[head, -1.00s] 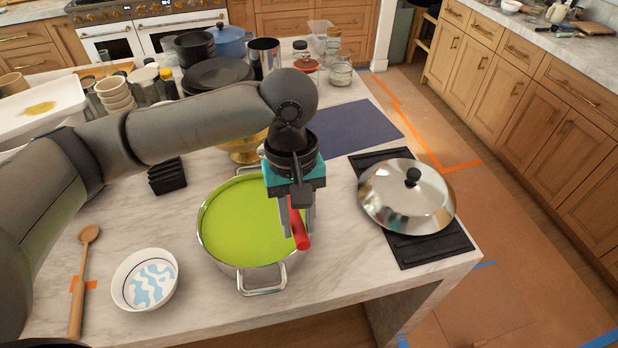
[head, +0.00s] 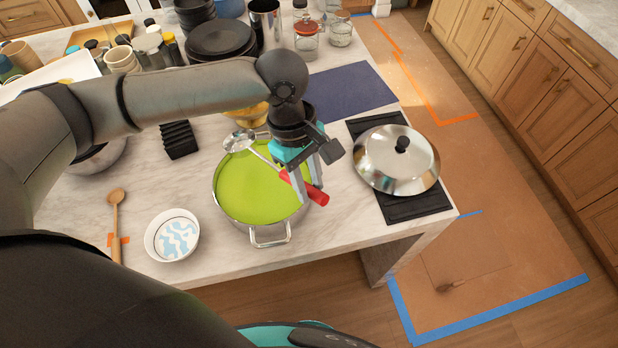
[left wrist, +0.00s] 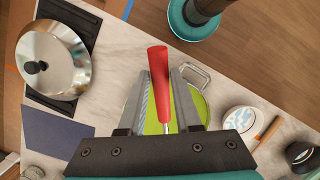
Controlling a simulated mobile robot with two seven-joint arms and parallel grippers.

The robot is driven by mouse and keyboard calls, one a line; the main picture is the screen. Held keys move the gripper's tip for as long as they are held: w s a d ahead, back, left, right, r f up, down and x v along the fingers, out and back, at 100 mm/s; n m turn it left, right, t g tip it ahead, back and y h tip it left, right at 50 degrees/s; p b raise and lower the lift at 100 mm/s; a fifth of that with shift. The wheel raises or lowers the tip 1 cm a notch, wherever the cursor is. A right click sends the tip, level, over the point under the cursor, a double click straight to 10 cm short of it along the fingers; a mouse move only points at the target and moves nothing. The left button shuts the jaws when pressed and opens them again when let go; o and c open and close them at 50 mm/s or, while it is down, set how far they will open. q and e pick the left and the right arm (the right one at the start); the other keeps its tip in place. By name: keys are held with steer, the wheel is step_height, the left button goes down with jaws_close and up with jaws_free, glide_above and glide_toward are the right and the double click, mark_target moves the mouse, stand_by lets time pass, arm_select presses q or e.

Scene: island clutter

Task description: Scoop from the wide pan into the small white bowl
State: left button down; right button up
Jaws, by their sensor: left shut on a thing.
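The wide steel pan (head: 222,208) stands near the counter's front edge and holds green liquid. My left gripper (head: 308,187) is above the pan's right side, shut on the red handle of a ladle (head: 290,182). The ladle's steel bowl (head: 240,141) shows over the pan's far rim; its contents are not clear. In the left wrist view the red handle (left wrist: 159,80) lies between the fingers, with the pan behind. The small white bowl (head: 172,240), patterned blue inside, stands left of the pan; it also shows in the left wrist view (left wrist: 238,118). My right gripper is out of view.
A wooden spoon (head: 116,222) lies left of the white bowl. A domed lid (head: 396,162) rests on a black mat right of the pan. A black rack (head: 180,139), dark plates (head: 220,40) and jars stand behind. Bare counter separates pan and bowl.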

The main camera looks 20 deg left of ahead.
arm_select(q)
steer(key=shift+x, duration=0.9)
steer(key=w+a+b+x, duration=0.1)
steer(key=x, duration=0.7)
steer(key=shift+a+f, duration=0.45)
steer(key=shift+f, duration=0.1)
steer(key=shift+p, duration=0.5)
